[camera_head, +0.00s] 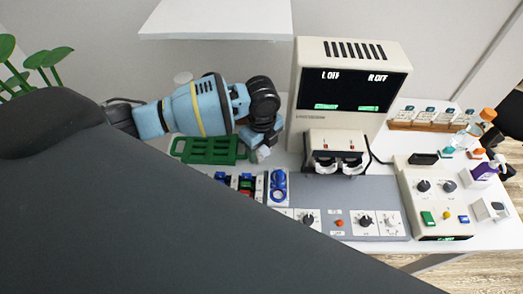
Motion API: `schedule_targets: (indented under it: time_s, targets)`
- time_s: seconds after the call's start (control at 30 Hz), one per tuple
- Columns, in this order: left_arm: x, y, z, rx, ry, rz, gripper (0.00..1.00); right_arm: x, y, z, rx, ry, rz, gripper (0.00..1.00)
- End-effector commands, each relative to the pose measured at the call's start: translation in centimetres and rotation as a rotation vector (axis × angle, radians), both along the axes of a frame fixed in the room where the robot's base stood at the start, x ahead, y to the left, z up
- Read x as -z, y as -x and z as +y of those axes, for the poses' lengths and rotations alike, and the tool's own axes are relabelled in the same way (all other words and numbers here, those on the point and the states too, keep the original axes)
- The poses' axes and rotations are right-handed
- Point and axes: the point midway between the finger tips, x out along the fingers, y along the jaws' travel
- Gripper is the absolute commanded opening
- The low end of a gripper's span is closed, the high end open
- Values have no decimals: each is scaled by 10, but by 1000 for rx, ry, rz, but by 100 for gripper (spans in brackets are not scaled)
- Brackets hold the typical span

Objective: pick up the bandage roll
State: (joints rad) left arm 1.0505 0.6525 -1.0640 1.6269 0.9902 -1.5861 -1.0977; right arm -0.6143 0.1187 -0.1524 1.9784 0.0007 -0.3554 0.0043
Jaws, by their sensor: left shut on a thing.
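My left gripper (262,150) comes in from the left on a blue and black arm and points down beside the green tray. It is shut on a small whitish thing (264,154) at its fingertips. This looks like the bandage roll, but it is small and mostly hidden by the fingers, so I cannot be sure. My right gripper is not in view.
A green tray (190,158) lies under the arm. A beige device (309,116) with a dark screen stands right of the gripper. A control panel (312,190) lies in front, a button box (420,204) to its right. Bottles and a wooden rack (400,125) crowd the right.

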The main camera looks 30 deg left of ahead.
Motion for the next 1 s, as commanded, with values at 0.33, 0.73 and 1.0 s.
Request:
schedule_targets:
  time_s: [0.33, 0.73, 1.0]
  targets:
    - [-66, -1, 0, 1, 0, -7, 30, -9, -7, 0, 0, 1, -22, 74]
    - [-153, -1, 0, 0, 0, -7, 30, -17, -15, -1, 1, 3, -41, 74]
    - [-210, -1, 0, 1, 0, -7, 30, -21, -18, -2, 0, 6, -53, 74]
